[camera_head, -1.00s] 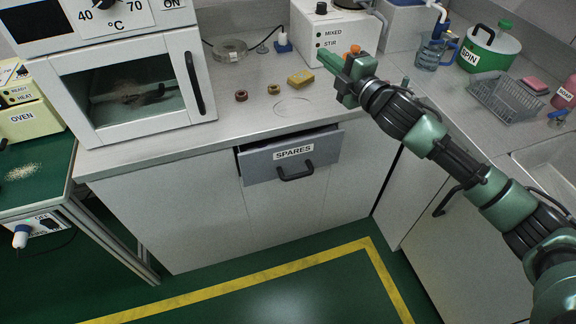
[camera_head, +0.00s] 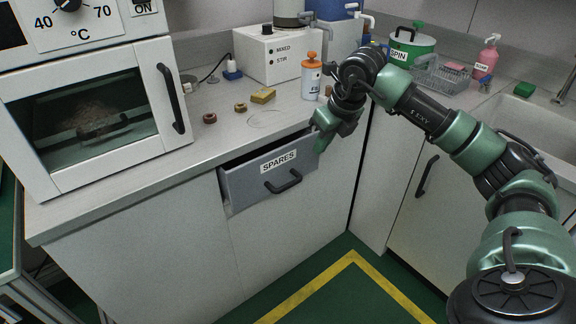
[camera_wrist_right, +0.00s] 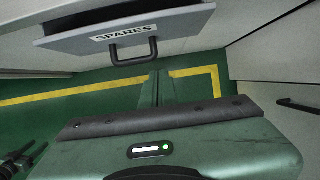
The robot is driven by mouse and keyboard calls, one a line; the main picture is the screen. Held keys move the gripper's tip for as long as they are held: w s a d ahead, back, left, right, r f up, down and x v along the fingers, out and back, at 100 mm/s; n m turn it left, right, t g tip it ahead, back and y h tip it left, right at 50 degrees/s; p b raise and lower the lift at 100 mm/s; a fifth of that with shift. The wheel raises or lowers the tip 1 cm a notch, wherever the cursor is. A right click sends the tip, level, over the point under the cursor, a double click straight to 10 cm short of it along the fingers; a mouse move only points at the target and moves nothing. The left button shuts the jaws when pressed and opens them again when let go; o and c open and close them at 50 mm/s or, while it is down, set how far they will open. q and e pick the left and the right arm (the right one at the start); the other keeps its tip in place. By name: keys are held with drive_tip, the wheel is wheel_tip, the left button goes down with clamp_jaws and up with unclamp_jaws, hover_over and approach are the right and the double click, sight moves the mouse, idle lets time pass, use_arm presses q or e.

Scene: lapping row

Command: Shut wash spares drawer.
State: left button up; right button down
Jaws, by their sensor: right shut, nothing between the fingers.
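The grey spares drawer (camera_head: 241,187) sticks out a little from the white cabinet under the counter, with a dark gap along its top. Its front has a SPARES label (camera_head: 278,161) and a black bar handle (camera_head: 283,182). My right gripper (camera_head: 322,138) is shut and empty, pointing down by the right end of the drawer front. I cannot tell whether it touches it. In the right wrist view the drawer front (camera_wrist_right: 185,27) and handle (camera_wrist_right: 133,53) lie ahead, beyond the shut fingers (camera_wrist_right: 157,88). My left gripper is not in view.
The counter above holds brown rings (camera_head: 209,118), a yellow block (camera_head: 263,96), an orange-capped bottle (camera_head: 311,80) and a white stirrer box (camera_head: 268,57). A white oven (camera_head: 150,80) stands at left. The green floor before the drawer is clear, with a yellow line (camera_head: 310,285).

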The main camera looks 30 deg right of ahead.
sight(301, 158)
drive_tip(key=x, duration=0.3)
drive_tip(key=w+b+x, duration=0.1)
drive_tip(key=x, duration=0.3)
drive_tip(key=w+r+x, duration=0.1)
drive_tip(key=x, duration=0.3)
drive_tip(key=shift+w+d, duration=0.1)
drive_tip(key=shift+w, duration=0.2)
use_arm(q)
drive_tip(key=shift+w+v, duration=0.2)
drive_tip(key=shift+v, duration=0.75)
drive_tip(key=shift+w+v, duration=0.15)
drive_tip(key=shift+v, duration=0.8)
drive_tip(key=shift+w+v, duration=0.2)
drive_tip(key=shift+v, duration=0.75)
use_arm(e)
drive_tip(key=shift+w, duration=0.5)
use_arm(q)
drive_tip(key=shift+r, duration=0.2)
